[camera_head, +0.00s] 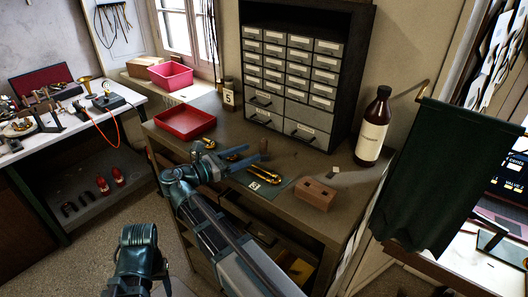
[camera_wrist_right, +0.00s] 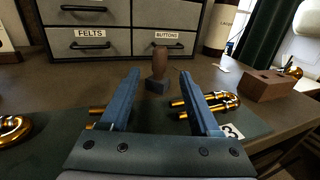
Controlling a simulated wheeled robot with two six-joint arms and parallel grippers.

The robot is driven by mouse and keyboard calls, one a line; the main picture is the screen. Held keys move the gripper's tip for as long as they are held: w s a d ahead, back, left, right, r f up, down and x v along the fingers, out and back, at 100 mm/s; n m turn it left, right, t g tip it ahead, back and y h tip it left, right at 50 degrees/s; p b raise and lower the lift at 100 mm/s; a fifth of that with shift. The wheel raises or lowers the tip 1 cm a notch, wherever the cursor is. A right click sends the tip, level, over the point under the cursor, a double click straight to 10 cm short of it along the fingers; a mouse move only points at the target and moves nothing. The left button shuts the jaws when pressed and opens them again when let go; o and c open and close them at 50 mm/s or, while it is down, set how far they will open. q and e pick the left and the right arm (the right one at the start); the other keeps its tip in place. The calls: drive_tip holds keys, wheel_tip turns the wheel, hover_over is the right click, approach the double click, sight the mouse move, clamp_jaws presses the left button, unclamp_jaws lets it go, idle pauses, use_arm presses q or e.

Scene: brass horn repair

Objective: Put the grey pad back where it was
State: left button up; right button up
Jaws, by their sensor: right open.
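My right gripper (camera_head: 228,155) is open above the bench and points towards the drawer cabinet. In the right wrist view its blue fingers (camera_wrist_right: 160,76) are spread, with nothing held between them. Beyond the gap stands a small upright brown handle (camera_wrist_right: 160,60) on a dark grey block-like base (camera_wrist_right: 157,84). A small pale grey piece (camera_head: 333,171) lies on the bench near the bottle, and it also shows in the right wrist view (camera_wrist_right: 221,68). I cannot tell which of these is the grey pad. My left gripper is not in view.
Brass tubes (camera_head: 271,184) lie on a dark green mat (camera_head: 281,190) with a number card (camera_head: 254,186). A wooden block (camera_head: 316,194), a brown bottle (camera_head: 373,125), a red tray (camera_head: 186,122) and the drawer cabinet (camera_head: 292,75) stand around.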

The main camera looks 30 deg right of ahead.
sight(264, 151)
drive_tip(key=shift+w+d, duration=0.15)
drive_tip(key=shift+d, duration=1.55)
drive_tip(key=shift+w+d, duration=0.15)
drive_tip(key=shift+d, duration=1.5)
clamp_jaws()
